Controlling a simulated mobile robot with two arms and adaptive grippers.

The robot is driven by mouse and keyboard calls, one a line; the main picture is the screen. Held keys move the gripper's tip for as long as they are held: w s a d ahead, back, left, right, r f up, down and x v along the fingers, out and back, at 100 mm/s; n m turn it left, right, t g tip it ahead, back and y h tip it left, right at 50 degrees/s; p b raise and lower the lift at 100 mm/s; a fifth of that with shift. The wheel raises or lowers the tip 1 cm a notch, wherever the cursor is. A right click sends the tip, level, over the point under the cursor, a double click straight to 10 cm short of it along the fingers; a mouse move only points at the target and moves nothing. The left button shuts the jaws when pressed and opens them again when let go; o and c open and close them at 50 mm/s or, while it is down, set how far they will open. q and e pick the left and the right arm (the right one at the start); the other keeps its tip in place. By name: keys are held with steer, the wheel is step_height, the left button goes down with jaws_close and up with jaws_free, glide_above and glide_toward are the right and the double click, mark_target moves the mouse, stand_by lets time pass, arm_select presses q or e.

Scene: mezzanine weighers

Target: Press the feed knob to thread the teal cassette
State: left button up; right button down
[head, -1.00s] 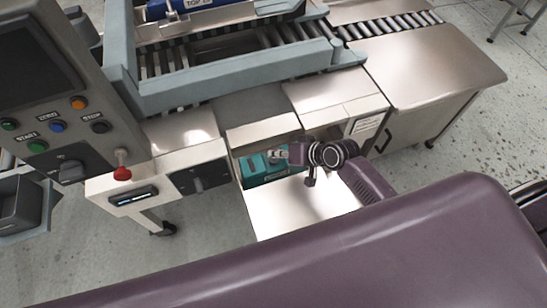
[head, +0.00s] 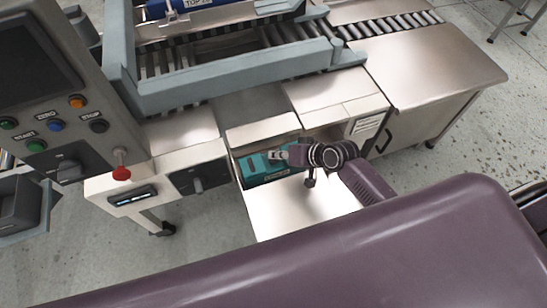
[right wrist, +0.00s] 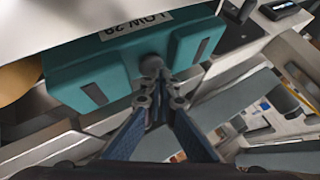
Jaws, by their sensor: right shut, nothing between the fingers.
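The teal cassette (head: 258,172) sits in the recess under the steel counter. In the right wrist view the cassette (right wrist: 85,78) fills the upper left, with a white label and dark slots. A round grey knob (right wrist: 151,64) is on its near face; I take it for the feed knob. My right gripper (head: 279,155) is at the cassette in the head view. In the right wrist view the gripper (right wrist: 156,84) is shut and empty, its fingertips right at the knob. I cannot tell whether they touch it. My left gripper is not in view.
A control panel (head: 60,110) with several buttons stands at the left. A red knob (head: 121,173) is on the steel front. A grey-framed roller conveyor (head: 235,80) runs above the recess. An open steel surface (head: 290,210) lies below the cassette.

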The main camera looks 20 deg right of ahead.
mark_target(276, 160)
steer(key=shift+s+f+b, duration=0.1)
steer(key=shift+f+b, duration=0.2)
steer(key=shift+f, duration=0.35)
stand_by(0.4)
steer(key=shift+r+p, duration=1.3)
steer(key=shift+r, duration=0.1)
step_height(276, 160, up, 5)
steer(key=p, duration=0.5)
